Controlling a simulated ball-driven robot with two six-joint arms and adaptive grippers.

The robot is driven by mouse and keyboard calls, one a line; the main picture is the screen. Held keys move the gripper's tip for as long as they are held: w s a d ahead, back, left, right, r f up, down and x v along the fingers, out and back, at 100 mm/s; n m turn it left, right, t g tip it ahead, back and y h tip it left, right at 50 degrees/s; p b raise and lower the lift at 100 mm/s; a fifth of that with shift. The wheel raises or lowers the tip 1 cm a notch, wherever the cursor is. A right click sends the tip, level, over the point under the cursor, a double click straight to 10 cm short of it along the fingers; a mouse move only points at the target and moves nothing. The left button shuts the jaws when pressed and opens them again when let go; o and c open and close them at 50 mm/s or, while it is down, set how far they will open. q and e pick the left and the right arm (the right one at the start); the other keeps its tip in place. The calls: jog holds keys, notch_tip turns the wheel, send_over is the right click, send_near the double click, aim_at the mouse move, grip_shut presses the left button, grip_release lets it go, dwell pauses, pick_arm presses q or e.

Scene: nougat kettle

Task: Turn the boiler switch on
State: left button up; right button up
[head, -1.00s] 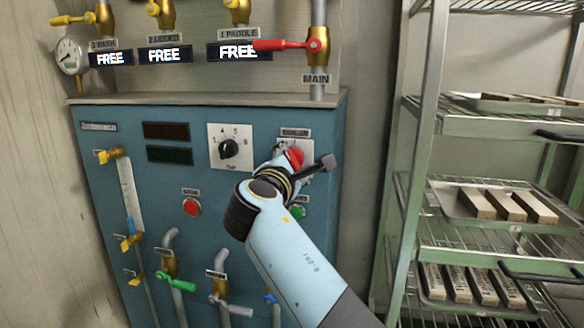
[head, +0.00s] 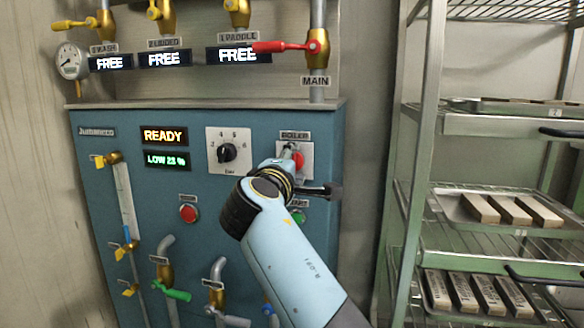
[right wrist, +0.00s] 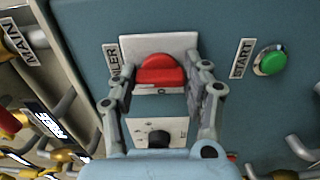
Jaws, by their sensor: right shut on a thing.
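The boiler switch is a red rotary knob (right wrist: 161,71) on a pale plate, under the BOILER label on the blue panel (head: 110,200). The knob also shows in the head view (head: 298,161), partly hidden by my right gripper (head: 290,160). In the right wrist view my right gripper (right wrist: 160,88) has its fingers on either side of the knob, shut on it. On the panel, an orange display (head: 164,135) reads READY and a green display (head: 167,160) reads LOW 23 %. My left gripper is not in view.
A black dial (head: 227,153) is left of the switch. A red button (head: 189,213) and a green START button (right wrist: 270,62) sit lower. Pipes with valves (head: 165,275) stand along the panel's lower front. A wire rack (head: 425,120) with trays is at the right.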

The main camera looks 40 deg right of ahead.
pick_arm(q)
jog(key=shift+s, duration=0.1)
pick_arm(e)
jog(key=shift+f, duration=0.15)
jog(key=o, duration=1.2)
jog(key=shift+c, duration=0.2)
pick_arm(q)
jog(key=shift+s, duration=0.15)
